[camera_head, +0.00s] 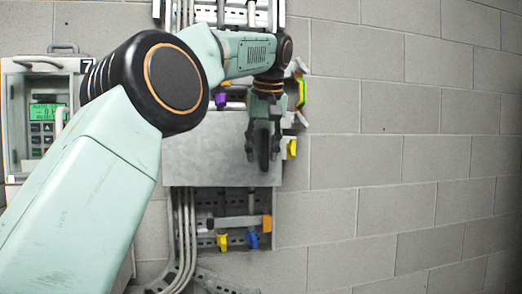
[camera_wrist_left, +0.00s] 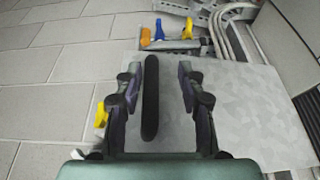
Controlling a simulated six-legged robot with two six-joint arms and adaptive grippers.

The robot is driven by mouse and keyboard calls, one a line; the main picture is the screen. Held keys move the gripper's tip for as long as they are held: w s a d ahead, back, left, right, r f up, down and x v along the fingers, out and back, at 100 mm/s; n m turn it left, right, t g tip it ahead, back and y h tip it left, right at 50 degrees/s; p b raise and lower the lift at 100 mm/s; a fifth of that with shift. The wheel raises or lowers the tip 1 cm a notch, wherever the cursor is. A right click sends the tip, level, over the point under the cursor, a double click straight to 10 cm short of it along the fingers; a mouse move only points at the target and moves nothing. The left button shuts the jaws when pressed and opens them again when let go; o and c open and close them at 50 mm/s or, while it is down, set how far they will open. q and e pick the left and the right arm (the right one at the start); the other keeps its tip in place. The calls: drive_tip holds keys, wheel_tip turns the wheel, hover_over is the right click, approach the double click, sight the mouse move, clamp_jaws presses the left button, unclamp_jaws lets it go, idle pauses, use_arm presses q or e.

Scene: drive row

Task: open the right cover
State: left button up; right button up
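A flat grey metal cover (camera_head: 205,150) hangs on the wall in the middle of the head view. It fills much of the wrist view (camera_wrist_left: 240,110). A long black handle (camera_wrist_left: 150,97) stands on the cover near one edge; it also shows in the head view (camera_head: 264,160). My left gripper (camera_head: 262,148) is in front of the cover at the handle. In the wrist view its two fingers (camera_wrist_left: 160,78) are apart, with the handle between them, nearer the left finger. A clear gap shows at the right finger. My right gripper is not in view.
Below the cover are grey conduits (camera_head: 183,225), yellow (camera_head: 222,241) and blue (camera_head: 252,239) parts and an orange block (camera_head: 267,223). A yellow part (camera_head: 291,148) sits at the cover's right edge. A box with a green display (camera_head: 45,112) is at left. The right wall is bare.

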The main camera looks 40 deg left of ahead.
use_arm(q)
drive_tip(key=shift+w+f, duration=0.25)
drive_tip(key=shift+w, duration=0.3)
drive_tip(key=shift+w+a+f, duration=0.1)
drive_tip(key=shift+w, duration=0.15)
drive_tip(key=shift+c, duration=0.6)
drive_tip(key=shift+s+a, duration=0.1)
drive_tip(key=shift+c, duration=1.4)
drive_tip(key=shift+s+d+r, duration=0.25)
drive_tip(key=shift+s+r, duration=0.05)
drive_tip(key=shift+s, duration=0.1)
clamp_jaws()
drive_tip(key=shift+w+a+f, duration=0.15)
drive_tip(key=shift+w, duration=0.1)
